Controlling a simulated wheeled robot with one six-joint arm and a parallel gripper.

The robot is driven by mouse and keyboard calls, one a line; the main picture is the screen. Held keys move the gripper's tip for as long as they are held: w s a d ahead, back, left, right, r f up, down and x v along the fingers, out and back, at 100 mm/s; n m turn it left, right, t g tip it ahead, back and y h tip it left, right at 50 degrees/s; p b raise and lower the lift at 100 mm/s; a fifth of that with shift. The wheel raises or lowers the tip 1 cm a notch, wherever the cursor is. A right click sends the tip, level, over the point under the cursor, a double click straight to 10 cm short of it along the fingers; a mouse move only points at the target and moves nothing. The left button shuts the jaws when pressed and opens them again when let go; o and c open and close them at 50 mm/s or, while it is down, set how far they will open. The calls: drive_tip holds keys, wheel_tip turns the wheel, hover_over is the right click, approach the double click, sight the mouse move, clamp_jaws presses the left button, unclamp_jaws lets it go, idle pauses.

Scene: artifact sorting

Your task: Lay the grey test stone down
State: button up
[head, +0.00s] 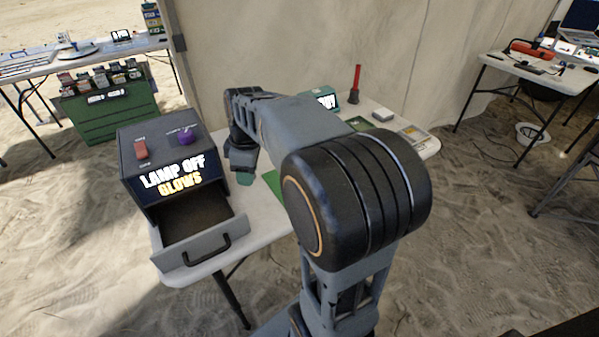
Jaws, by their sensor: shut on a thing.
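My gripper (241,162) points down over the white table, just right of the dark box. It is shut on a small grey-green piece, the grey test stone (243,180), whose lower end shows below the fingers. The rest of the stone is hidden by the gripper. I cannot tell whether the stone touches the table.
The dark box (147,170) reads "LAMP OFF GLOWS"; its front drawer (195,250) is open and looks empty. A green mat (272,181) is partly hidden by my arm. A red torch-like object (355,84) stands behind, near a teal box (325,98).

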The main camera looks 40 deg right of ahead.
drive_tip(key=d+f, duration=0.3)
drive_tip(key=d, duration=0.1)
drive_tip(key=w+d+f+b, duration=0.1)
drive_tip(key=d+f, duration=0.1)
drive_tip(key=d, duration=0.2)
drive_tip(key=d+f+b, duration=0.1)
drive_tip(key=d+f, duration=0.2)
drive_tip(key=d, duration=0.2)
drive_tip(key=shift+w+d+f, duration=0.1)
drive_tip(key=shift+w+f, duration=0.15)
drive_tip(key=shift+f, duration=0.1)
drive_tip(key=shift+d+f, duration=0.35)
drive_tip(key=shift+f, duration=0.15)
drive_tip(key=shift+f+b, duration=0.5)
drive_tip(key=shift+f, duration=1)
drive_tip(key=shift+f, duration=0.1)
drive_tip(key=o, duration=0.9)
